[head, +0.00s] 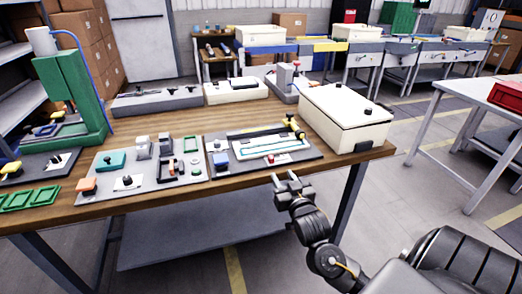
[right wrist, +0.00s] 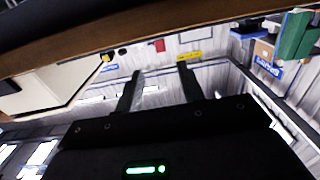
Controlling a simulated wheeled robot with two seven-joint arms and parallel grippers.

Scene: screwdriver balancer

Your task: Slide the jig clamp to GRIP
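My right gripper (head: 286,177) is in front of the table's front edge, empty, with its two fingers apart. In the right wrist view the open fingers (right wrist: 158,72) point past the underside of the tabletop, with nothing between them. I cannot tell which part is the jig clamp, and no GRIP label is readable. My left gripper is not in view.
A second board (head: 140,186) with teal and orange blocks lies to the left. A cream box (head: 345,117) stands at the table's right end. A green press (head: 72,95) stands at the far left. The wooden table edge (head: 250,177) lies close to my right gripper.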

